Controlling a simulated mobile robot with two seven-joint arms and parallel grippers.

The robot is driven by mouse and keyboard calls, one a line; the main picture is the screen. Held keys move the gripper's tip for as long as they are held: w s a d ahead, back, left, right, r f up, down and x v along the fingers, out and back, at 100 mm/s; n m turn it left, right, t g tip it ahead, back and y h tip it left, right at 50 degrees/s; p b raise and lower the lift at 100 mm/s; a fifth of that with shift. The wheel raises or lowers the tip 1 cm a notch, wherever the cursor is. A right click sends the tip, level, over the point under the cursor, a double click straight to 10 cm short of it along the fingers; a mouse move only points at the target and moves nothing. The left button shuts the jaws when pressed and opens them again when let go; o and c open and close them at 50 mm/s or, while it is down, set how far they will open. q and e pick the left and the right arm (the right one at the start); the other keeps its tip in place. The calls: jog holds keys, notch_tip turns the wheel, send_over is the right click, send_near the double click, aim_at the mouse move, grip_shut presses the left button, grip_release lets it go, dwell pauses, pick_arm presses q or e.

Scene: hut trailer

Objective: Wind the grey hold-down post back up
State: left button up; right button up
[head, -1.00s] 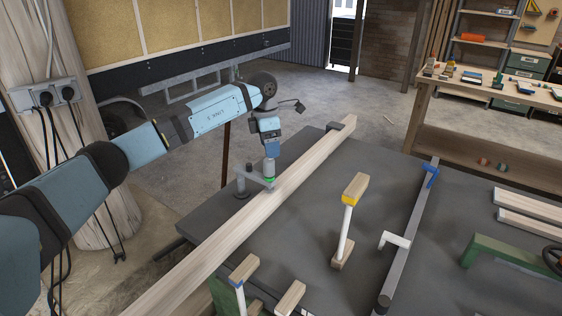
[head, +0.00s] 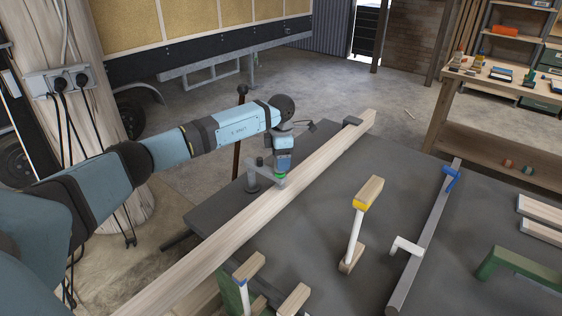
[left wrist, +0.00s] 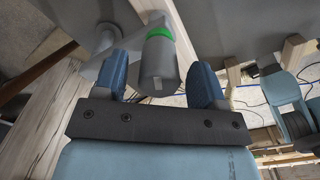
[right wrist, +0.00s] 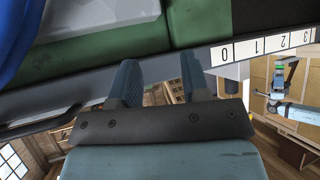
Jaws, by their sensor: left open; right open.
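The grey hold-down post (head: 253,177) stands at the left edge of the dark table, beside a long pale beam (head: 300,180). Its side arm reaches over the beam to a grey cylinder with a green ring (head: 281,176). My left gripper (head: 283,166) points down over this cylinder. In the left wrist view the cylinder (left wrist: 158,62) stands between the two blue fingers, with the gripper (left wrist: 160,80) open around it. Whether a finger touches it I cannot tell. My right gripper (right wrist: 159,80) is open and empty; it is outside the head view.
Wooden blocks (head: 250,266) stand at the front. In the right wrist view, a numbered scale (right wrist: 265,47) and a green body (right wrist: 90,52) are close beyond the fingers.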

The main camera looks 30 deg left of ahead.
pick_arm(q)
jog(key=shift+f, duration=0.9)
jog(key=shift+c, duration=0.5)
jog(key=c, duration=0.8)
jog(key=shift+c, duration=0.2)
jog(key=shift+n, duration=0.4)
